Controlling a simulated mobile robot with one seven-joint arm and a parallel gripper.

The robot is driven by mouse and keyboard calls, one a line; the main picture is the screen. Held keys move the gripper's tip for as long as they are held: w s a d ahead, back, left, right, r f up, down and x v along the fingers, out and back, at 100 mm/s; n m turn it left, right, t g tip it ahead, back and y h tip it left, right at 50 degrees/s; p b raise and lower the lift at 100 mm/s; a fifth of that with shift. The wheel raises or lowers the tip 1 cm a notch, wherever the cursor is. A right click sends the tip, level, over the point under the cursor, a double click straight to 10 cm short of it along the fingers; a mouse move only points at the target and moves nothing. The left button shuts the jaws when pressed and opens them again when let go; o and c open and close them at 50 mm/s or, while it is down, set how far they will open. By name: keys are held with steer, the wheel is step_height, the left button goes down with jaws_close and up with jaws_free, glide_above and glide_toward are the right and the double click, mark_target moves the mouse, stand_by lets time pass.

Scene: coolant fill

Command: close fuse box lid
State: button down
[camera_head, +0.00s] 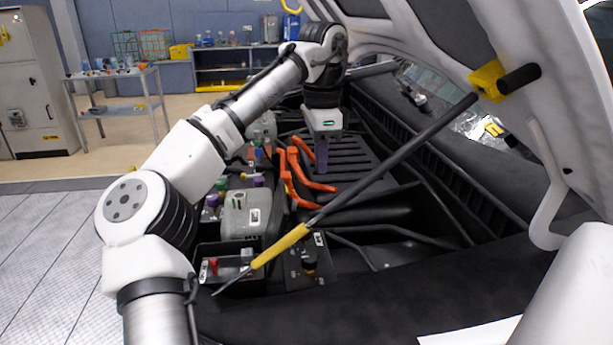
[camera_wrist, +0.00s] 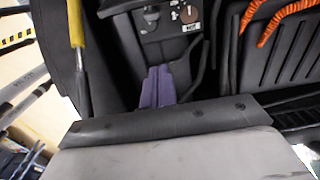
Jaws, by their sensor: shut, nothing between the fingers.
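My gripper (camera_head: 321,170) points down over the engine bay, beside the orange cables. Its purple fingers show together and empty in the wrist view (camera_wrist: 157,88). I cannot pick out the fuse box or its lid for certain. An open black box (camera_head: 222,268) with a red part and a pale part inside sits at the near left of the bay; it may be the fuse box. Small red and blue parts (camera_head: 256,153) also show farther back, partly behind my arm. No lid shows clearly in either view.
A dark prop rod with a yellow sleeve (camera_head: 280,246) slants across the bay up to the raised hood (camera_head: 440,50). Orange cables (camera_head: 296,178) lie beside a ribbed black cover (camera_head: 350,160). A grey tank (camera_head: 243,215) stands left of them.

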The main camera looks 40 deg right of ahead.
steer(key=w+a+f, duration=0.2)
steer(key=a+f, duration=0.1)
steer(key=f, duration=0.5)
steer(key=shift+f, duration=0.35)
steer(key=shift+r, duration=0.15)
